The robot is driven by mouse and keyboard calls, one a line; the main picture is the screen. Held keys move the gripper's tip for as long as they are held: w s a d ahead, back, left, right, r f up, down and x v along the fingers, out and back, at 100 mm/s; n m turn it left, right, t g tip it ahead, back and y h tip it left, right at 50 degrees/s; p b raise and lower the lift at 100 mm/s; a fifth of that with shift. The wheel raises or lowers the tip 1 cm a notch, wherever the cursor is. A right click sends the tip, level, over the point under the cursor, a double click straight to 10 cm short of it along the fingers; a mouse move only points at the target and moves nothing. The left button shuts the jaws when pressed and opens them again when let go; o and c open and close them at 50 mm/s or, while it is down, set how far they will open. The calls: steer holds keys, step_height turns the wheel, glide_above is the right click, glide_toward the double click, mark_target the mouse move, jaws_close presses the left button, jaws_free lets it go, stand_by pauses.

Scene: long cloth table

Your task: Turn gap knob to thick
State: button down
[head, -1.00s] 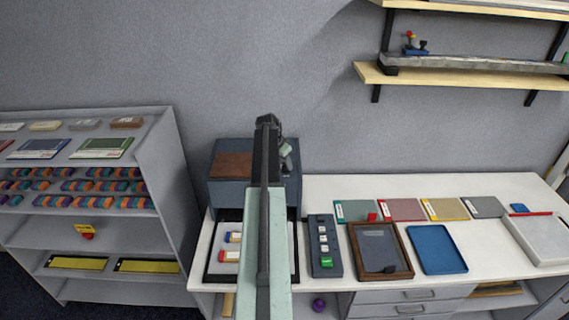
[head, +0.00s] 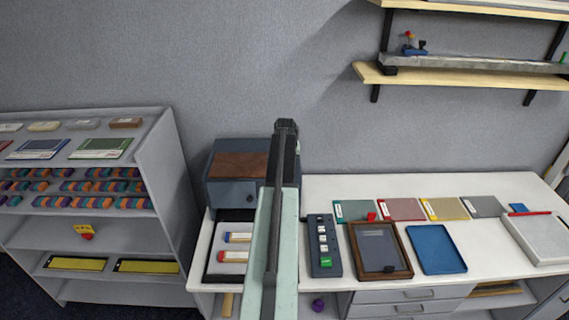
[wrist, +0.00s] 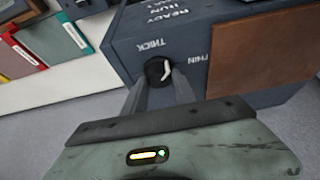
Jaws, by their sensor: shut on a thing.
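The gap knob (wrist: 154,70) is a dark round knob with a white pointer, on the blue-grey machine box (wrist: 125,40). In the wrist view the word THICK lies above and left of it, THIN to its right. The pointer tilts up and slightly right, between the two words. My gripper (wrist: 162,82) is shut on the knob, its two grey fingers at the knob's lower edge. In the head view the box (head: 228,193) stands at the table's left end. My gripper (head: 286,127) is by its right side, and my arm hides the knob there.
A tray (head: 213,278) with labelled pieces sits before the box. A button panel (head: 323,246), brown-framed tray (head: 404,243) and blue tray (head: 437,249) stand to the right. Coloured sheets lie behind them. A grey shelf unit (head: 165,165) stands close on the left.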

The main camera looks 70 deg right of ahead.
steer(key=n+t, duration=0.1)
steer(key=n, duration=0.1)
steer(key=n+y, duration=0.1)
steer(key=n, duration=0.2)
steer(key=shift+s+d+n+t, duration=0.1)
steer(key=shift+d+n+t, duration=0.05)
steer(key=shift+n+t, duration=0.2)
steer(key=shift+n+t+y, duration=0.45)
steer(key=shift+n+y, duration=0.35)
steer(key=shift+n, duration=0.95)
steer(key=c, duration=1)
jaws_free()
steer(key=p+v, duration=0.7)
steer(key=shift+s+r, duration=0.2)
steer(key=shift+r, duration=0.1)
